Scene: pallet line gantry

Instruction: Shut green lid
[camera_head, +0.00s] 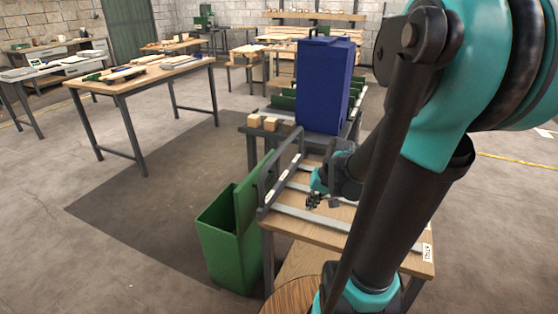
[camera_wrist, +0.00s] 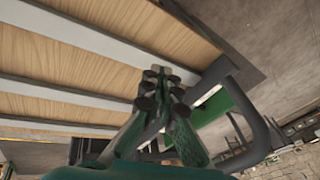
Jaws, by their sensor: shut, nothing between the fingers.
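A green bin (camera_head: 228,248) stands on the floor at the left end of the wooden workbench. Its green lid (camera_head: 252,190) is raised, standing steeply at the bench side, and the bin's mouth is uncovered. My gripper (camera_head: 312,201) is over the bench top, to the right of the lid and apart from it, with the bench's dark rail between them. In the wrist view my gripper (camera_wrist: 160,85) has its fingers together and empty. A green surface, likely the lid (camera_wrist: 215,105), shows beyond the rail there, partly hidden by fingers and rail.
A dark handle-like rail (camera_head: 280,167) runs along the bench (camera_head: 290,230) edge between my gripper and the lid. A tall blue container (camera_head: 323,88) and small wooden blocks (camera_head: 268,123) stand behind. Floor left of the bin is clear.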

